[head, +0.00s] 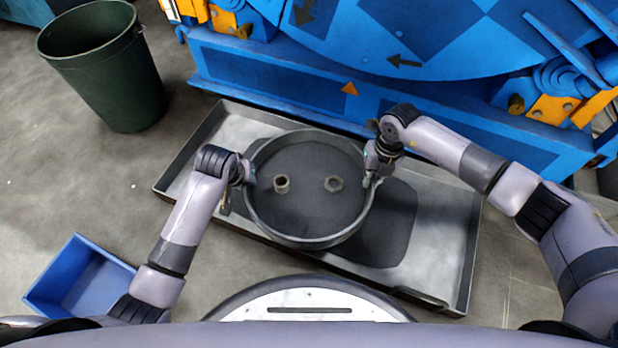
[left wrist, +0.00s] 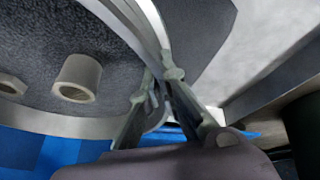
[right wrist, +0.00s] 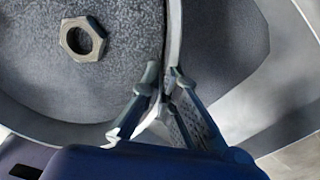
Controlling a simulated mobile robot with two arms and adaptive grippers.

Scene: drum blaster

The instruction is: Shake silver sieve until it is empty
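The silver sieve (head: 305,240) is a round, shallow pan with a dark grey mesh floor, held over a metal tray (head: 455,270). Two metal parts lie on its mesh: a hollow cylinder (head: 282,184) left of centre and a hex nut (head: 334,184) right of centre. My left gripper (head: 246,178) is at the sieve's left rim; in the left wrist view its fingers (left wrist: 160,85) pinch the rim from both sides. My right gripper (head: 372,172) is at the right rim; in the right wrist view its fingers (right wrist: 162,80) close on the rim wall.
A dark green bin (head: 110,80) stands at the upper left and a blue crate (head: 75,280) on the floor at the lower left. A large blue machine (head: 270,75) closes off the far side. Grey floor is clear between bin and crate.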

